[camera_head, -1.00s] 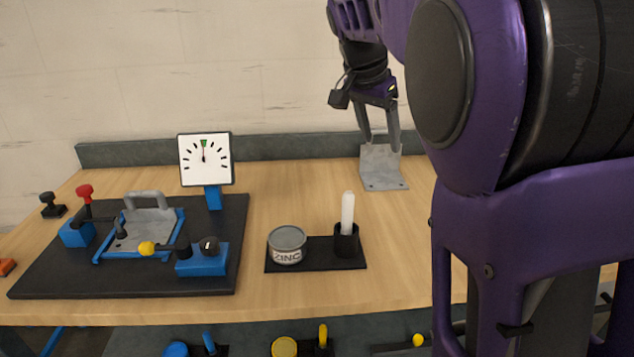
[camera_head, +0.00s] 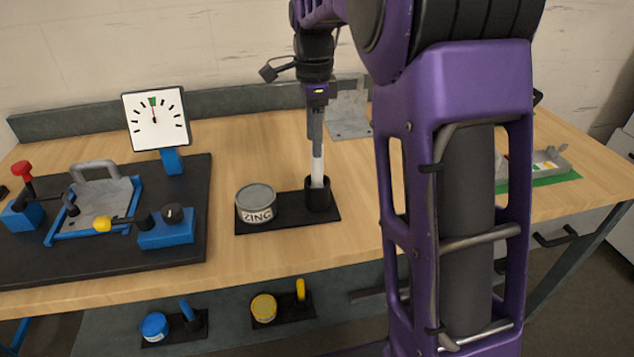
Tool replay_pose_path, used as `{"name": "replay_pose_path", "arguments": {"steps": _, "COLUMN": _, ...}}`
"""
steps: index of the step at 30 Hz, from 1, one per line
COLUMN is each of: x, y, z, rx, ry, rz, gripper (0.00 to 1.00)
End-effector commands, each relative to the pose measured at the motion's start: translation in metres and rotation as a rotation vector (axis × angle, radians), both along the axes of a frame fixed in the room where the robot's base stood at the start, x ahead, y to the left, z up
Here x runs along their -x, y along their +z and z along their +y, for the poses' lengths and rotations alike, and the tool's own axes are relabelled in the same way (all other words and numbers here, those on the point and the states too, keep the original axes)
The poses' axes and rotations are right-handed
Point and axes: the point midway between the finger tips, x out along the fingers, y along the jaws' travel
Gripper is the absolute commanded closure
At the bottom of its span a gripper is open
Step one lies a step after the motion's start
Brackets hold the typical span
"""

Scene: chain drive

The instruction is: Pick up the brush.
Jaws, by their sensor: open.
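The brush shows as a white upright handle (camera_head: 317,170) standing in a black cup (camera_head: 318,196) on a small black tray (camera_head: 290,222). My gripper (camera_head: 316,152) points straight down over the cup, its fingertips at the top of the white handle. The fingers are seen edge-on, so the gap between them and whether they touch the handle are hidden. The gripper is open. The brush's lower end is hidden inside the cup.
A ZINC tin (camera_head: 256,206) stands on the tray left of the cup. A blue clamp fixture on a black board (camera_head: 190,250) and a dial gauge (camera_head: 155,119) are at left. A grey metal bracket (camera_head: 349,112) is behind the gripper. Blue and yellow pots sit on a lower shelf.

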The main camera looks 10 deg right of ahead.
Motion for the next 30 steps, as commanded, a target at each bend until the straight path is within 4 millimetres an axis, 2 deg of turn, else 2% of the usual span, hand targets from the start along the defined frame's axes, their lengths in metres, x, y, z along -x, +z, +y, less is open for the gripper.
{"name": "replay_pose_path", "arguments": {"steps": 3, "x": 0.000, "y": -0.016, "z": 0.000, "rx": 0.000, "ry": 0.001, "rz": 0.002, "gripper": 0.32}}
{"name": "replay_pose_path", "arguments": {"steps": 8, "x": -0.001, "y": -0.024, "z": -0.001, "rx": 0.000, "ry": 0.001, "rz": -0.001, "gripper": 0.32}}
{"name": "replay_pose_path", "arguments": {"steps": 18, "x": -0.003, "y": -0.069, "z": -0.008, "rx": 0.000, "ry": 0.000, "rz": 0.000, "gripper": 0.32}}
{"name": "replay_pose_path", "arguments": {"steps": 27, "x": -0.003, "y": -0.073, "z": -0.008, "rx": 0.001, "ry": 0.001, "rz": -0.002, "gripper": 0.32}}
{"name": "replay_pose_path", "arguments": {"steps": 30, "x": -0.003, "y": -0.073, "z": -0.008, "rx": 0.001, "ry": 0.001, "rz": -0.002, "gripper": 0.50}}
